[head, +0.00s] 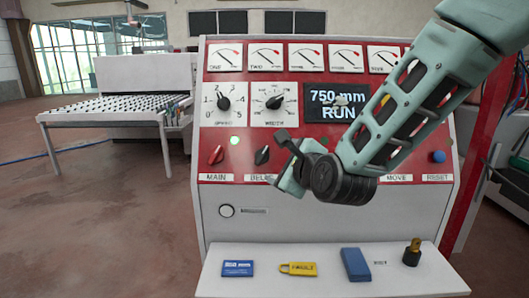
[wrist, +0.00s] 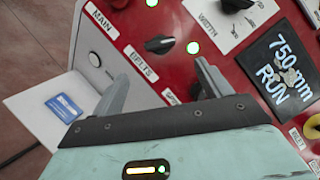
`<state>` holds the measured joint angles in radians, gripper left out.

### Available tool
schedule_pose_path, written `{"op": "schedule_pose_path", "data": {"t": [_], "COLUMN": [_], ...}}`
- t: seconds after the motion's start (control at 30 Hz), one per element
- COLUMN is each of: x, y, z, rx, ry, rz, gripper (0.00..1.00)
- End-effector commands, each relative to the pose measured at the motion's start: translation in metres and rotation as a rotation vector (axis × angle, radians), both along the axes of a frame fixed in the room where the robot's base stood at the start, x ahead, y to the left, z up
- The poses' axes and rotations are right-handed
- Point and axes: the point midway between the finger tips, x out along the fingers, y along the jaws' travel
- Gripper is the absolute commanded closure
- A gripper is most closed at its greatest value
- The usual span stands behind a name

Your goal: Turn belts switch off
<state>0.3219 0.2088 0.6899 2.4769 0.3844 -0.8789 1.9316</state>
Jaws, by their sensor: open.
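The belts switch is a black rotary knob (head: 262,156) above the BELTS label on the red panel, its handle leaning to the upper right in the head view. My gripper (head: 284,152) is open and empty, close in front of the panel just right of the knob. In the wrist view my gripper's two fingers (wrist: 160,76) stand apart, with the BELTS label between them. I see no contact with the knob.
The red MAIN knob (head: 216,155) is left of the belts switch, with a lit green lamp (head: 235,140). Dials (head: 223,103) and a display (head: 336,104) reading RUN are above. A shelf (head: 330,283) below holds a yellow padlock (head: 298,268) and a blue block (head: 355,264).

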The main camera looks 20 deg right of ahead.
Motion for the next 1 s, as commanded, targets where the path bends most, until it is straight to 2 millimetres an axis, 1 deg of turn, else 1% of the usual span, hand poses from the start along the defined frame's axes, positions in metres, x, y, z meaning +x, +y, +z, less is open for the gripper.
{"op": "schedule_pose_path", "data": {"t": [0.03,0.6,0.8,1.0], "x": [0.008,0.092,0.108,0.112], "y": [0.001,0.008,0.010,0.010], "z": [-0.001,-0.022,-0.027,-0.029], "rx": [0.004,0.002,0.001,-0.001], "ry": [0.003,0.002,0.000,-0.001], "rz": [0.000,-0.001,0.001,0.001], "gripper": [0.23,0.23,0.23,0.23]}}
